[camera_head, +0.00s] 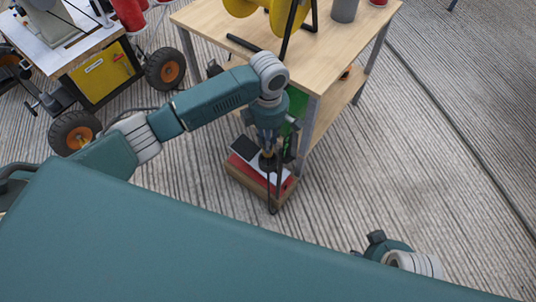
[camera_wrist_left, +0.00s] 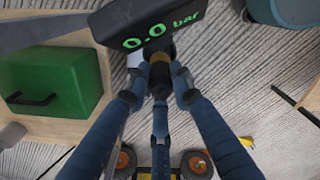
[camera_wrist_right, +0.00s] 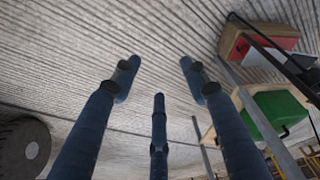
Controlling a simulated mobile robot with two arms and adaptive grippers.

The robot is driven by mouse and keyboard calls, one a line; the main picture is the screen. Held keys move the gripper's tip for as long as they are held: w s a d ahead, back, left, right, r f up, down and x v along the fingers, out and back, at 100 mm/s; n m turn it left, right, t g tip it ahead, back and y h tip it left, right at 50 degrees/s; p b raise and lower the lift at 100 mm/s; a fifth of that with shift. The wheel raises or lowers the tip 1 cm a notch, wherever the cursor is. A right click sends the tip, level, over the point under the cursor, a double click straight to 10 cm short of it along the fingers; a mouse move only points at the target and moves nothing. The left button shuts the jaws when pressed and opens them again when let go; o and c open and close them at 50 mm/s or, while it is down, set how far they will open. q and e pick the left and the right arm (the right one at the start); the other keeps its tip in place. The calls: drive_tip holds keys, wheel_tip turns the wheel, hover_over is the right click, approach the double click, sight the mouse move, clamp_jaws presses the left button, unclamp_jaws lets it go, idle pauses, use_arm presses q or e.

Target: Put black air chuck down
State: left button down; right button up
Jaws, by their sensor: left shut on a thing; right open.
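The black air chuck (camera_wrist_left: 160,60) is between the fingertips of my left gripper (camera_wrist_left: 160,86) in the left wrist view. Its black gauge reads 0.0 bar in green, and a brass-coloured part shows by the fingers. In the head view my left gripper (camera_head: 268,165) points down beside the workbench, over a low brown box (camera_head: 247,183) with a red and white top. The arm and fingers hide much of the chuck there; whether it touches the box I cannot tell. My right gripper (camera_wrist_right: 158,85) is open and empty over bare floor in the right wrist view.
A wooden workbench (camera_head: 215,22) carries a yellow reel (camera_head: 283,12) and a grey cylinder (camera_head: 344,10). A green case (camera_wrist_left: 52,80) sits on its lower shelf. A wheeled machine with a yellow panel (camera_head: 100,75) stands at left. The ribbed floor at right (camera_head: 410,150) is clear.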

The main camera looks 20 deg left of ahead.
use_arm(q)
wheel_tip(320, 180, down, 4)
drive_tip(key=shift+f+b, duration=0.1)
drive_tip(key=shift+b, duration=0.4)
wheel_tip(320, 180, down, 3)
drive_tip(key=shift+b, duration=0.55)
use_arm(e)
drive_tip(key=v, duration=0.4)
drive_tip(key=shift+s+d+r, duration=0.1)
drive_tip(key=shift+r, duration=0.3)
drive_tip(key=shift+r, duration=0.15)
use_arm(q)
drive_tip(key=c, duration=1.5)
unclamp_jaws()
drive_tip(key=shift+f, duration=0.1)
